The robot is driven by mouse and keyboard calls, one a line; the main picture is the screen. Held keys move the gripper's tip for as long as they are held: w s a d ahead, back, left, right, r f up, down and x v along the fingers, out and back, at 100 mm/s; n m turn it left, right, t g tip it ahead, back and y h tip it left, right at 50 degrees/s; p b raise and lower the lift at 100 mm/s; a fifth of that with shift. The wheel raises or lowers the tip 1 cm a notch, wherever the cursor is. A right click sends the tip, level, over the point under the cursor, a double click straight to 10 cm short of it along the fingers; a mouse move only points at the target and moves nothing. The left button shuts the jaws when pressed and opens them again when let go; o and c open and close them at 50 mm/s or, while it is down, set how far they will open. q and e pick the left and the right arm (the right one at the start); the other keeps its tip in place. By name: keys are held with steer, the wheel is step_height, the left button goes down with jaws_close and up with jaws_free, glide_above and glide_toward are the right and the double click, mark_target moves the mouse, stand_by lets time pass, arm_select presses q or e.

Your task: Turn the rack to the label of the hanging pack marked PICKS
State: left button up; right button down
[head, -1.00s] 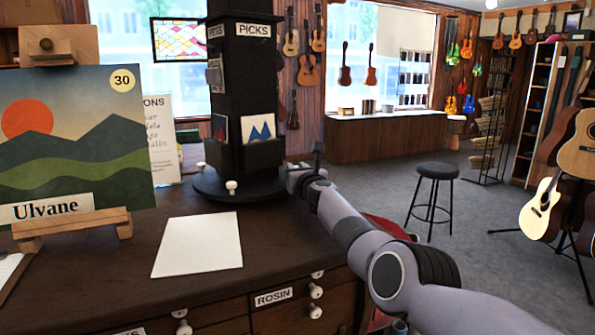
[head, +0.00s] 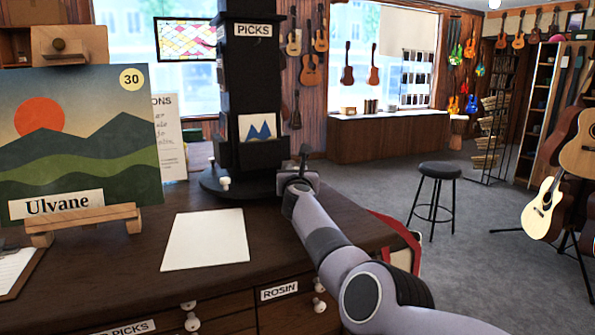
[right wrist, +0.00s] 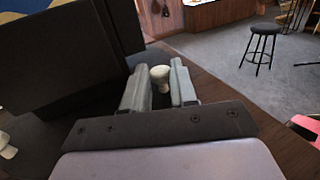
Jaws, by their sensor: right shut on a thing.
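The rack (head: 250,80) is a tall black tower on a round dark base (head: 211,184) on the counter. Its PICKS label (head: 253,30) faces me almost squarely. Below it, a white card with blue peaks (head: 259,127) sits in a pocket on the same face. My right gripper (head: 297,178) is at the right of the base. In the right wrist view, its fingers (right wrist: 158,88) are shut around another pale knob (right wrist: 160,74). My left gripper is not in view.
An easel (head: 85,217) with a landscape picture marked Ulvane and 30 stands at the left. A blank white sheet (head: 205,240) lies on the counter (head: 130,275). Drawers with white knobs are below. A black stool (head: 436,172) and guitars stand on the floor at right.

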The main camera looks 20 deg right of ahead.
steer(key=shift+a+r, duration=0.15)
steer(key=c, duration=1)
jaws_free()
steer(key=shift+o, duration=0.2)
steer(key=shift+s, duration=0.1)
